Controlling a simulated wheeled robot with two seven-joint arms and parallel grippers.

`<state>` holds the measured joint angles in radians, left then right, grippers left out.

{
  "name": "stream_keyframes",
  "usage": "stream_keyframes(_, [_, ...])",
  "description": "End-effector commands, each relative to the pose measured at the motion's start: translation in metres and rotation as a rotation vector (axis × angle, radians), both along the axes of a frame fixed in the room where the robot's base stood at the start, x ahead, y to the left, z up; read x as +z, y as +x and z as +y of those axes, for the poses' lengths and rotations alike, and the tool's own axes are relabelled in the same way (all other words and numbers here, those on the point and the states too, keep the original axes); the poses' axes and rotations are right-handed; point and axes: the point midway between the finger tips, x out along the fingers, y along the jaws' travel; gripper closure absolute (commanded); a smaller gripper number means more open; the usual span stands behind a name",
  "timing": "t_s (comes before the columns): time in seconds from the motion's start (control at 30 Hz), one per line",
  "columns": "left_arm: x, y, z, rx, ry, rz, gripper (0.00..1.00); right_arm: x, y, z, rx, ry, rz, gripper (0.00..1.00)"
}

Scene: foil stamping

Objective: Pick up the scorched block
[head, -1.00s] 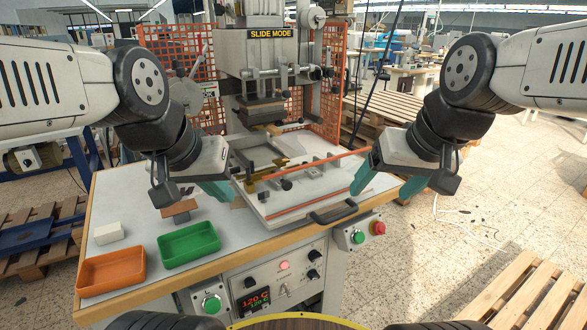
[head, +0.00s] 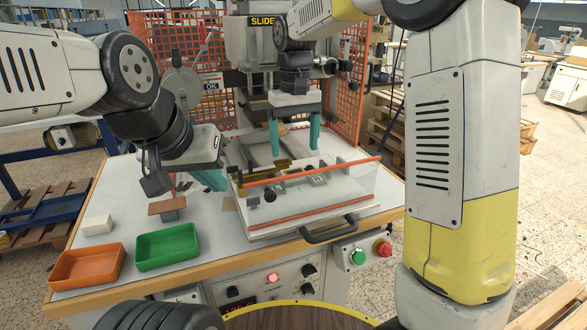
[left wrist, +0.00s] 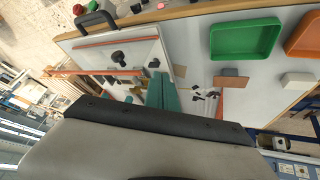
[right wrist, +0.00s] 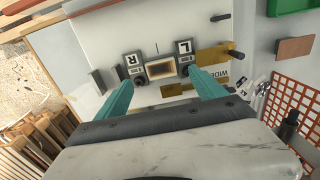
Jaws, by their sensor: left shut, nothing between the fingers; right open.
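My right gripper (head: 294,138) is open and points down at the fixture under the press head. Its teal fingers (right wrist: 161,92) are spread to either side of the block, apart from it. My left gripper (head: 214,182) is shut and empty, left of the fixture and above the table; its fingers also show in the left wrist view (left wrist: 162,92).
A clear guard with orange strips (head: 338,189) stands in front of the fixture. On the left lie a green tray (head: 167,262), an orange tray (head: 86,284), a white block (head: 97,225) and a brown plate (head: 167,207). Orange mesh (head: 344,85) flanks the press.

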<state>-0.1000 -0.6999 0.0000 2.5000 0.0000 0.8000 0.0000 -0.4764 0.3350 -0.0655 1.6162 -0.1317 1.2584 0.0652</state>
Motion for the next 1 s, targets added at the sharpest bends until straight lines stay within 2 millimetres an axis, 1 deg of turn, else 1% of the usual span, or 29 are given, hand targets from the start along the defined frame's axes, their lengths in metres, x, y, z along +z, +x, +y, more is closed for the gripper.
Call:
stream_keyframes(0.03, [0.000,0.000,0.000,0.000,0.000,0.000,1.00,-0.006,0.000,0.000,0.000,-0.002,0.002,0.20])
stream_keyframes(0.27, [0.000,0.000,0.000,0.000,0.000,0.000,1.00,-0.032,0.001,0.001,0.000,-0.001,0.003,0.20])
stream_keyframes(0.4, [0.000,0.000,0.000,0.000,0.000,0.000,1.00,-0.055,0.003,0.003,0.000,-0.002,0.004,0.20])
stream_keyframes(0.5, [0.000,0.000,0.000,0.000,0.000,0.000,1.00,-0.067,0.003,0.003,0.000,-0.001,0.002,0.20])
stream_keyframes(0.63, [0.000,0.000,0.000,0.000,0.000,0.000,1.00,-0.074,0.003,0.003,0.000,0.000,0.000,0.20])
stream_keyframes(0.83, [0.000,0.000,0.000,0.000,0.000,0.000,1.00,-0.074,0.004,0.002,0.000,0.000,0.000,0.20])
stream_keyframes(0.97, [0.000,0.000,0.000,0.000,0.000,0.000,1.00,-0.074,0.004,0.002,-0.001,0.000,0.000,0.46])
stream_keyframes(1.0, [0.000,0.000,0.000,0.000,0.000,0.000,1.00,-0.074,0.004,0.002,-0.001,0.000,0.000,0.53])
